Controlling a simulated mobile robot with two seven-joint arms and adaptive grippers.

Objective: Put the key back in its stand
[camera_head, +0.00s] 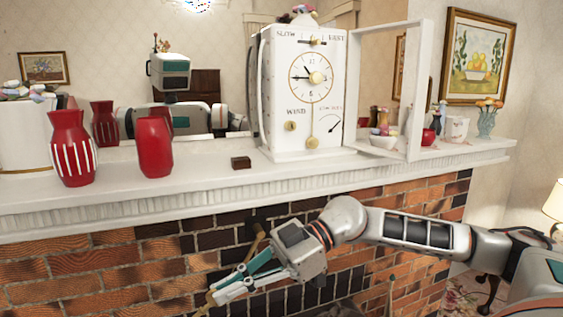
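A small dark brown block (241,162), which looks like the key's stand, sits on the mantel left of the white clock (292,90). No key shows in the block. The clock's face has a brass-coloured round fitting (291,126) under the word WIND; I cannot tell whether it is a key. My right gripper (214,292) is below the mantel, in front of the bricks, pointing down left. Its fingertips are close to a thin tan-brass piece (209,299); I cannot tell whether they grip it. My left gripper is not in view.
The clock's framed door (417,95) stands open to the right. Two red vases (155,147) (72,150) stand on the mantel (205,186) at left. A white bowl (383,141) is behind the door frame. A mirror behind reflects me. The mantel around the block is clear.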

